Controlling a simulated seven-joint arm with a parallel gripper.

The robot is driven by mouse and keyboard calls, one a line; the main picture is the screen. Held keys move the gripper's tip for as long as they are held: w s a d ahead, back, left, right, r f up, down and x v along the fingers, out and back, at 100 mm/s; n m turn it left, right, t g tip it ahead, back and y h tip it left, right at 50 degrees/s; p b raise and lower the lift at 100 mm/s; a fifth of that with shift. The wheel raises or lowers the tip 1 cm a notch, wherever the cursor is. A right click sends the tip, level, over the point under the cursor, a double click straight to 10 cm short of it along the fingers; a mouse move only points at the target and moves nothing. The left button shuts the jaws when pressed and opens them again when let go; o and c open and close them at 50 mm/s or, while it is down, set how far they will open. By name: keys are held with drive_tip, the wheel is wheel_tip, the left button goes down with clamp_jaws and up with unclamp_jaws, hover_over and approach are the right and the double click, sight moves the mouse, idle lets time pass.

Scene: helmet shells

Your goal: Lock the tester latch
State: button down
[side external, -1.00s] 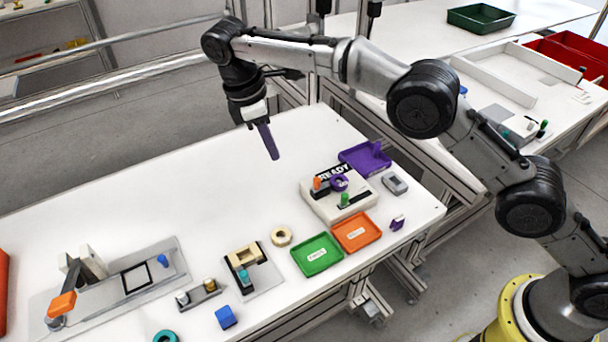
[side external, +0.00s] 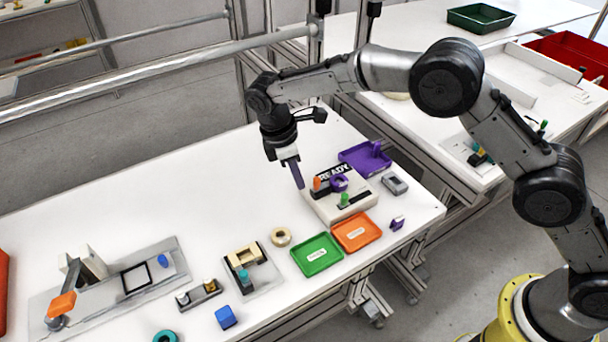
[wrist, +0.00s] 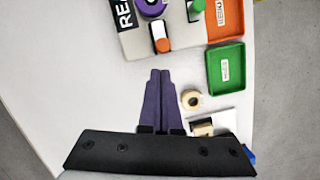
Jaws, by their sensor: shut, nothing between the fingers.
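The tester (side external: 325,208) is a pale box labelled READY on the white table; part of it also shows at the top of the wrist view (wrist: 185,32). It carries an orange-tipped piece (side external: 317,184), a green-tipped piece (side external: 344,199) and a purple ring (side external: 339,183). I cannot tell which part is the latch or its position. My gripper (side external: 299,186) is shut and empty, its purple fingers pointing down just left of the tester. In the wrist view the fingertips (wrist: 160,72) lie together, short of the orange-tipped piece (wrist: 162,45) and apparently apart from it.
A purple tray (side external: 352,158), grey device (side external: 395,184), orange tray (side external: 370,237) and green tray (side external: 305,268) surround the tester. A cream ring (side external: 281,237) lies left of the green tray. A plate with an orange-handled lever (side external: 62,304) stands far left. The table's left-centre is clear.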

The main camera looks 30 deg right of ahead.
drive_tip(key=shift+s+d, duration=0.2)
drive_tip(key=shift+d, duration=0.45)
drive_tip(key=d, duration=0.2)
drive_tip(key=shift+d, duration=0.4)
drive_tip(key=w+a+r, duration=0.2)
drive_tip(key=a+r, duration=0.4)
drive_tip(key=r, duration=0.3)
drive_tip(key=shift+r, duration=0.4)
